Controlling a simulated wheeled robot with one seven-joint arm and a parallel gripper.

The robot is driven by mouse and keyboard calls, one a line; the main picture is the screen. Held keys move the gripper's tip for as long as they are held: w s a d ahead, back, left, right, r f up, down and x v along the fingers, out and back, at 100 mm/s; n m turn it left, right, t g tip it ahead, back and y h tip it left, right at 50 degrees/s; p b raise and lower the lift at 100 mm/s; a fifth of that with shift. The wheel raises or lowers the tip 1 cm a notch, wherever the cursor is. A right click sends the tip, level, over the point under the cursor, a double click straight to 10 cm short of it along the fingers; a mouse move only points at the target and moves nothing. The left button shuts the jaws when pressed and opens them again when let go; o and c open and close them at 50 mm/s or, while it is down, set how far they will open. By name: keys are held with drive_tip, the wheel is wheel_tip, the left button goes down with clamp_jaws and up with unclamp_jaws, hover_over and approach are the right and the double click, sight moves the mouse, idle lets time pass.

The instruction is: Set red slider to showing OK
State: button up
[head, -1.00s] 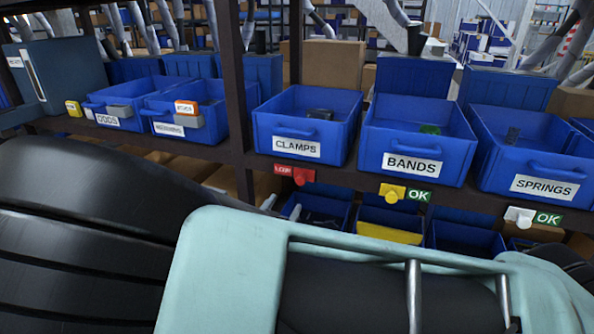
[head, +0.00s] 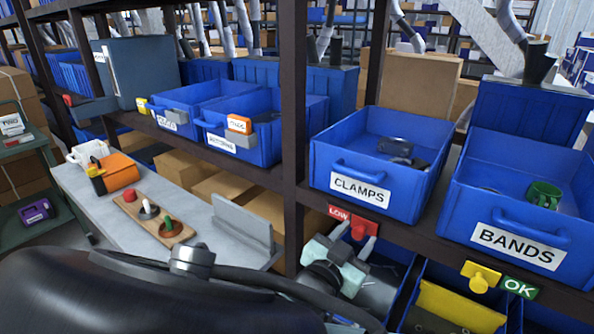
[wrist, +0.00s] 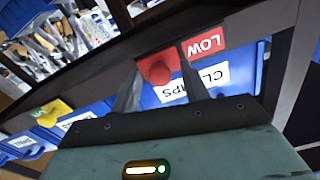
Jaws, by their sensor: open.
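The red slider (head: 359,229) sits on the shelf edge below the CLAMPS bin (head: 383,141). A red LOW label (head: 339,212) shows just left of it in the head view. In the wrist view the slider's round knob (wrist: 158,67) lies between my fingertips, with the LOW label (wrist: 204,42) beside it. My gripper (head: 352,236) is open, one finger on each side of the knob. I cannot tell whether either finger touches it. No OK label shows beside the red slider.
A yellow slider (head: 480,277) with a green OK label (head: 519,287) is on the same edge, right, under the BANDS bin (head: 523,206). A dark upright post (head: 292,120) stands left of the CLAMPS bin. A grey table (head: 105,211) with a wooden board (head: 150,218) is at left.

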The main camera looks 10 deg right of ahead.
sight(337, 213)
clamp_jaws()
drive_tip(key=w+a+b, duration=0.1)
drive_tip(key=w+a, duration=0.3)
drive_tip(key=shift+w+a+f, duration=0.1)
drive_tip(key=shift+w+a, duration=0.25)
drive_tip(key=shift+a, duration=0.05)
unclamp_jaws()
